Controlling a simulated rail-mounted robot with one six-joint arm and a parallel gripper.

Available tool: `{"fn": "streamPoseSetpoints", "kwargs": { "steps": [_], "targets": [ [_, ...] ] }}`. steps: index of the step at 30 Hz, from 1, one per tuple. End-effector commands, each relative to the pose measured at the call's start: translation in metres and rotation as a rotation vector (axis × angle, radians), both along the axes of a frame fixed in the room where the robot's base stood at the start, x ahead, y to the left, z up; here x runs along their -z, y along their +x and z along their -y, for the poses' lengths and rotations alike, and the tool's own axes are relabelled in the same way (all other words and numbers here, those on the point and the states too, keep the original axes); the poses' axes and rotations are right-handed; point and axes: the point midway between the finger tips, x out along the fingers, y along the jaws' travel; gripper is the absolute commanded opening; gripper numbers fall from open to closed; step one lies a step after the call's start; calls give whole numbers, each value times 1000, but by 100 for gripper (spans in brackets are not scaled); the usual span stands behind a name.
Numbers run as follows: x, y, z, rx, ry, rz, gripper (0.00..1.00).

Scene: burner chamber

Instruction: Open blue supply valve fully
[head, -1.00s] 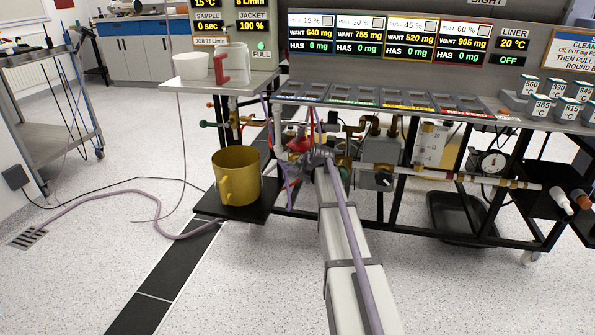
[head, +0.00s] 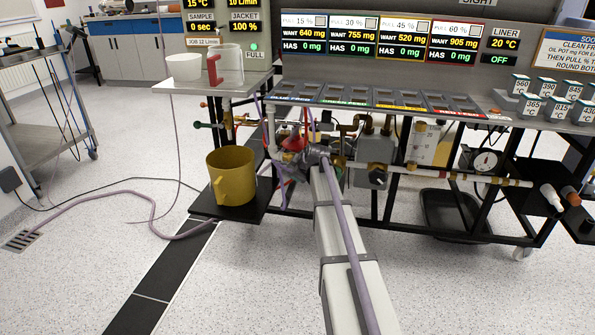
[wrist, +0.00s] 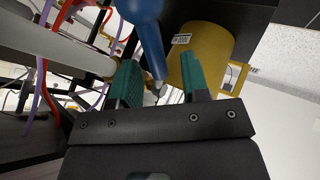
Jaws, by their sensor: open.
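A blue handle (wrist: 150,35) comes down from the top of the wrist view and narrows toward a pale tip; I take it for the blue supply valve's handle. My gripper (wrist: 157,68) has two green fingers, spread apart, one on each side of the handle's narrow end. I see gaps beside the handle, and the fingers do not grip it. In the head view my gripper (head: 288,168) is at the pipework under the bench, right of the yellow pot. The blue handle is not clear there, hidden by my wrist and hoses.
The yellow pot (head: 231,176) stands on a low black shelf and shows close behind the fingers in the wrist view (wrist: 215,50). A red part (head: 293,143) and purple hoses crowd my wrist. The bench top (head: 380,97) overhangs the pipes.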

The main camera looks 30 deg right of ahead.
Motion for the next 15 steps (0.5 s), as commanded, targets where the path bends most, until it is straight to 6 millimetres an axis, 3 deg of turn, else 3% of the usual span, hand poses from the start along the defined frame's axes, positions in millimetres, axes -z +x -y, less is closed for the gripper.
{"fn": "streamPoseSetpoints", "kwargs": {
  "steps": [1, 7, 11, 15],
  "targets": [
    [-16, -9, -1, 1, 1, 0, 42],
    [-56, -44, -5, 0, 0, 1, 42],
    [-69, -60, -6, -1, 1, 0, 42],
    [-68, -63, -6, -2, 0, 0, 42]
  ]
}}
